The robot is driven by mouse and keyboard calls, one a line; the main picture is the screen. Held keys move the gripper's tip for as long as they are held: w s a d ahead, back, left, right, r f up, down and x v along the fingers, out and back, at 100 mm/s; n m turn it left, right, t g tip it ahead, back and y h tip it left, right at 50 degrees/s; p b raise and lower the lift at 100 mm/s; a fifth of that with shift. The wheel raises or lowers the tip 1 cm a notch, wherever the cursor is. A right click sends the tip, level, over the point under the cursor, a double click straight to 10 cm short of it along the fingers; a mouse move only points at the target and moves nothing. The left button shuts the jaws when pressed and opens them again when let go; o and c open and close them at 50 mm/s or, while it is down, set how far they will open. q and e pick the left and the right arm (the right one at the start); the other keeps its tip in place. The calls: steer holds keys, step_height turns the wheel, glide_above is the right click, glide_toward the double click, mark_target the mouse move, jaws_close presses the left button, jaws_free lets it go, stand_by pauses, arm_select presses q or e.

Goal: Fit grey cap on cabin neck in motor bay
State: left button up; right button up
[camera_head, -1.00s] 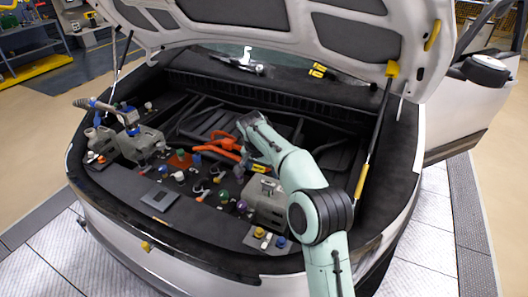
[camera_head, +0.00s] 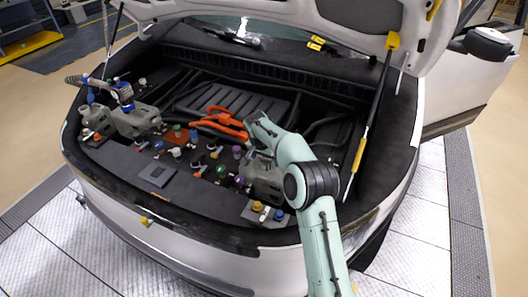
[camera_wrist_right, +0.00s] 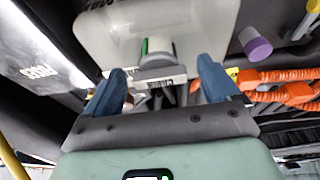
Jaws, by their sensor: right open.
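My right gripper (camera_wrist_right: 162,70) is open in the right wrist view, its two blue fingers spread apart. A short grey round part (camera_wrist_right: 158,58) with a green mark beside it shows between the fingertips, against a pale tank (camera_wrist_right: 185,22). I cannot tell if this part is the grey cap or a neck, and no contact with the fingers shows. My left gripper is not in view.
Orange cables (camera_head: 222,121) lie left of the right gripper. Several coloured caps, one green (camera_head: 221,171) and one yellow (camera_head: 257,206), stand along the front ledge. Another grey tank (camera_head: 136,121) is at the left. The raised hood's strut (camera_head: 368,120) stands right of my arm.

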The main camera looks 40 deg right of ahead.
steer(key=shift+d+f, duration=0.1)
steer(key=shift+f, duration=0.25)
steer(key=c, duration=1.1)
steer(key=o, duration=0.3)
steer(key=shift+c, duration=0.6)
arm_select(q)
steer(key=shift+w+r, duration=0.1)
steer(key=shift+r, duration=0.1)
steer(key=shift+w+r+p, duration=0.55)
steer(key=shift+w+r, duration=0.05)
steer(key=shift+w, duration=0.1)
arm_select(e)
steer(key=shift+f+m+g, duration=0.1)
steer(key=shift+m+g, duration=0.3)
steer(key=shift+m, duration=1)
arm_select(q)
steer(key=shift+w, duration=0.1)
